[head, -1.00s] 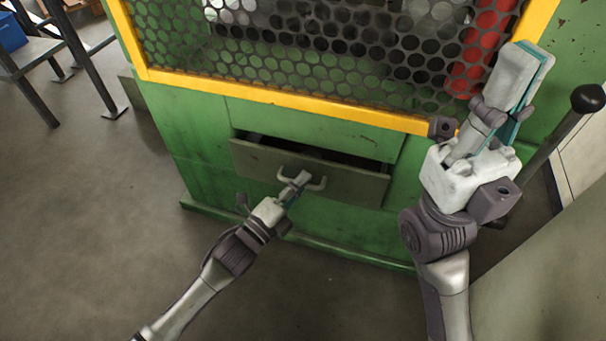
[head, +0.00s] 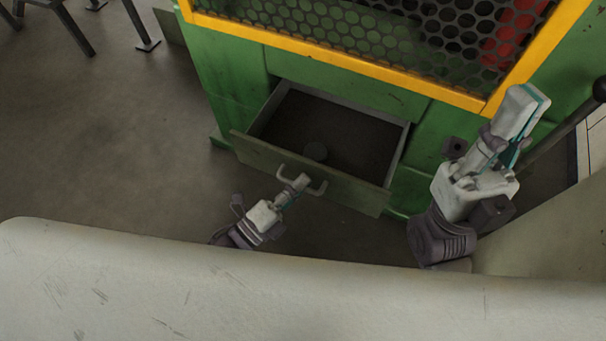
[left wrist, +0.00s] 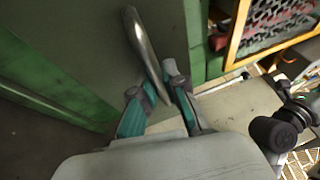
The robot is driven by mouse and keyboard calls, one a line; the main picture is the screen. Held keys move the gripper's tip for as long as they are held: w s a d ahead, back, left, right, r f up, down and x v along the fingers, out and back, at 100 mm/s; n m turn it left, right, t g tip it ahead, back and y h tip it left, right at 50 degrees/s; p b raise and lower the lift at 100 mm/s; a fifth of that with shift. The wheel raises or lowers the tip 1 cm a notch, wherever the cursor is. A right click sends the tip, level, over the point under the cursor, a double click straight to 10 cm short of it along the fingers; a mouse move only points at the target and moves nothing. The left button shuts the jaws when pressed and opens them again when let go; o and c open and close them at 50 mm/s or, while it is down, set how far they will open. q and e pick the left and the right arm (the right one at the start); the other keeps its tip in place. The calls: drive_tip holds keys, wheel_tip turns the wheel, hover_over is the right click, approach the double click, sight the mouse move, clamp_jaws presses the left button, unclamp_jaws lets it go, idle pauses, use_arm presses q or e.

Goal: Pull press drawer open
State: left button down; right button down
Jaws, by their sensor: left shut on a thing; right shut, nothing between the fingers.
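The press drawer (head: 262,157) stands well out of the green press (head: 232,85) in the head view, and its inside shows. My left gripper (head: 297,186) is shut on the drawer's handle (head: 318,189), at the middle of the drawer front. In the left wrist view the handle (left wrist: 143,45) is a curved metal bar running between the fingers (left wrist: 157,92). My right gripper (head: 527,100) is shut and empty, raised in front of the press's right side.
A yellow-framed mesh guard (head: 390,30) covers the press above the drawer. A lever with a dark knob (head: 600,90) stands at the right, near my right arm. Open floor (head: 100,130) lies to the left, with metal legs (head: 75,28) at the far left.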

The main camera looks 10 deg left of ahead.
use_arm(q)
drive_tip(key=c, duration=1.5)
unclamp_jaws()
drive_tip(key=v, duration=1.2)
